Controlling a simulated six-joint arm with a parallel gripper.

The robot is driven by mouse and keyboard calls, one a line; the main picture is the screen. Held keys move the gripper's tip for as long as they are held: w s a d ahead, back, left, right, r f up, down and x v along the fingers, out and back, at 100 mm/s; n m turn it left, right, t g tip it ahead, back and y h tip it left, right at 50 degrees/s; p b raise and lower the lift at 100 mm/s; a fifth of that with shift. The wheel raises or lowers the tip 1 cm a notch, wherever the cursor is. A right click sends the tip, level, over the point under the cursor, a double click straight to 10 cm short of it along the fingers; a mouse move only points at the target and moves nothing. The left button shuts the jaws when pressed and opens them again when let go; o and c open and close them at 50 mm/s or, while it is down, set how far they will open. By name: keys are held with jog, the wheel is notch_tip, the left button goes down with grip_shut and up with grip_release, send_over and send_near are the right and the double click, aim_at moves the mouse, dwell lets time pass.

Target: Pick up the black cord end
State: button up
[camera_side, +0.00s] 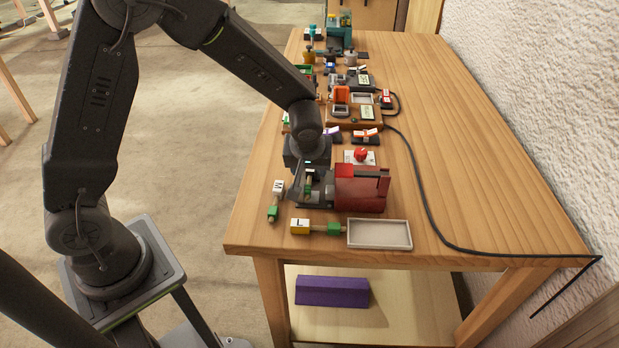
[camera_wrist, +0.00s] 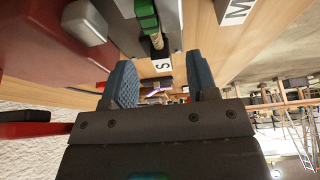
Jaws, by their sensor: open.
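A black cord (camera_side: 422,188) runs across the right side of the table in the side view. It starts near a wooden-based device, curves to the front right corner and passes over the edge. A dark stretch ends low at the right, beyond the table; I cannot tell for sure that this is the loose end. My gripper (camera_side: 313,192) is at the left side of the red machine, well left of the cord. In the wrist view, its two blue-padded fingers (camera_wrist: 165,80) stand apart, with no cord between them. The cord cannot be made out in that view.
A red machine (camera_side: 362,190) stands right beside my gripper. Blocks marked M (camera_side: 278,187) and L (camera_side: 300,226), and a grey tray (camera_side: 380,234), lie near the front. A block marked S (camera_wrist: 163,65) is close to the fingers. The table's right side is mostly clear.

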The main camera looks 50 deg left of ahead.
jog(key=shift+x, duration=1.5)
jog(key=shift+c, duration=0.3)
jog(key=shift+r, duration=0.1)
grip_shut()
jog(key=shift+r, duration=0.1)
